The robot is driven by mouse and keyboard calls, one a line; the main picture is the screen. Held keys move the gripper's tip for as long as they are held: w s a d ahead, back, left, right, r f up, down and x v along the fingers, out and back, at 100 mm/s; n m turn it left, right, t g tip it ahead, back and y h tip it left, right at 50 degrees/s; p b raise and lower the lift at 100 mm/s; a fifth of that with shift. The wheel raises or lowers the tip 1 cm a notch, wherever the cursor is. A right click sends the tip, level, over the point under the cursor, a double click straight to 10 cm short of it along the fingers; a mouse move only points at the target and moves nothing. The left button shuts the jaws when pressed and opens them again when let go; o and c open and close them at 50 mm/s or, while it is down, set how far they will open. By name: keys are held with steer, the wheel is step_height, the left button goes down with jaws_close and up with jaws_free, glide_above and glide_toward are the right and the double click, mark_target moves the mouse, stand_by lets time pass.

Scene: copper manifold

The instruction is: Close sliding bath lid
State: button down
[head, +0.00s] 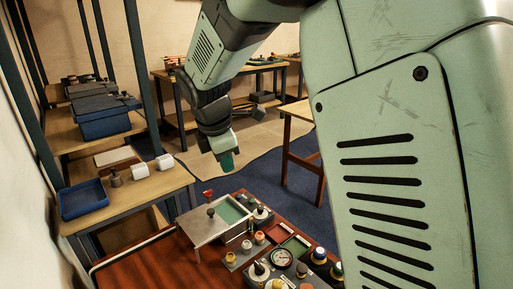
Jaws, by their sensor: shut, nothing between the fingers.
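The bath (249,223) is a metal box on the red-brown table, with a green interior showing at its right side. The sliding lid (203,228) is a pale metal plate lying over the left part of the bath, and it has a dark round knob (211,212) standing on it. The lid leaves the green part uncovered. My gripper (228,166) is above and behind the bath, apart from lid and knob. It points down, is shut and holds nothing. Its fingers are small in this view.
A red-topped valve (208,195) stands behind the lid. Several jars and a round gauge (281,257) crowd the table in front and to the right. A blue tray (83,199) and white rolls (165,162) lie on the left shelf. My arm hides the right side.

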steer(key=w+a+f+n, duration=0.2)
steer(key=a+f+n, duration=0.6)
steer(key=a+f, duration=0.45)
glide_toward(206, 223)
steer(key=f, duration=0.2)
steer(key=shift+s+a+f+n, duration=0.2)
steer(key=shift+s+f+n, duration=0.1)
steer(key=shift+s+f, duration=0.1)
steer(key=w, duration=0.2)
steer(key=w+d, duration=0.1)
steer(key=shift+f, duration=0.35)
steer(key=shift+w+d, duration=0.1)
steer(key=shift+w, duration=0.35)
